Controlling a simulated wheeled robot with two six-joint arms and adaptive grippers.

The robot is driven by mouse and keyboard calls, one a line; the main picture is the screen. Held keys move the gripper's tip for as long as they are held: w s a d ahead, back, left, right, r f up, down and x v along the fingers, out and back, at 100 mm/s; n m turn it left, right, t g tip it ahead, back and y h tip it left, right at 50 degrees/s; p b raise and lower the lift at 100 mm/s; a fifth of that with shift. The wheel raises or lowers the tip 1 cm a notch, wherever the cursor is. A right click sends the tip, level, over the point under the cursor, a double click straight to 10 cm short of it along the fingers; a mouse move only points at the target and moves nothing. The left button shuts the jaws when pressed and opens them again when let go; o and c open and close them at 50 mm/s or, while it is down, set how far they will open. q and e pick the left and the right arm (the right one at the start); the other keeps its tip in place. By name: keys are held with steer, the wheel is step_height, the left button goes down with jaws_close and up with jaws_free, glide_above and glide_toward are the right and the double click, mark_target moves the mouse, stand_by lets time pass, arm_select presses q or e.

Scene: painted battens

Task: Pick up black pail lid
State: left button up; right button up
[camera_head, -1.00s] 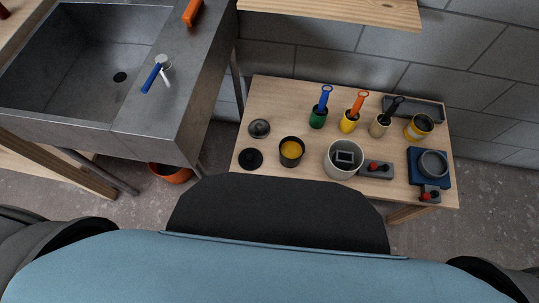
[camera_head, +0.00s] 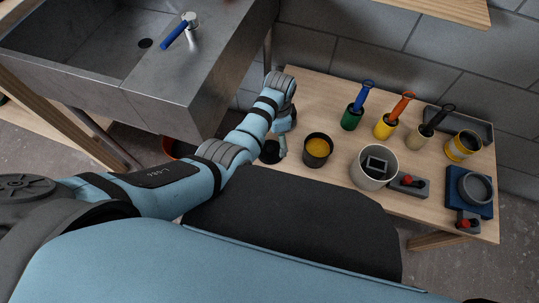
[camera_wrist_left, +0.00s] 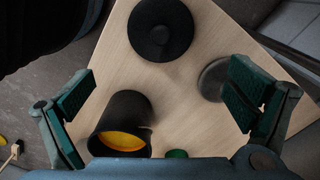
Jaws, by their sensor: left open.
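The black pail lid (camera_wrist_left: 172,20) is a round dark disc with a small knob. It lies flat on the wooden table, at the top of the left wrist view. In the head view the lid (camera_head: 270,153) is partly hidden by my left gripper (camera_head: 281,142). My left gripper (camera_wrist_left: 162,82) is open and empty above the table, its green-padded fingers spread wide on either side. The black pail (camera_wrist_left: 122,112), with yellow paint inside, shows between the fingers; in the head view this pail (camera_head: 317,150) stands right of the gripper. My right gripper is not in view.
A grey lid (camera_wrist_left: 212,80) lies close to the right finger. A large light pail (camera_head: 368,172), several handled cups such as the green one (camera_head: 351,118), and a blue block (camera_head: 482,204) stand further right. The metal sink (camera_head: 185,85) borders the left side.

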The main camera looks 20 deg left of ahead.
mark_target(272, 149)
arm_select(q)
step_height(272, 149, down, 3)
steer(key=shift+b, duration=0.45)
steer(key=f+b, duration=0.2)
steer(key=f, duration=0.1)
steer(key=a+f+b, duration=0.1)
steer(key=f, duration=0.1)
steer(key=shift+s+a, duration=0.1)
steer(key=shift+s, duration=0.2)
steer(key=shift+r, duration=0.15)
steer(key=c, duration=1.3)
steer(key=shift+s, duration=0.1)
jaws_close()
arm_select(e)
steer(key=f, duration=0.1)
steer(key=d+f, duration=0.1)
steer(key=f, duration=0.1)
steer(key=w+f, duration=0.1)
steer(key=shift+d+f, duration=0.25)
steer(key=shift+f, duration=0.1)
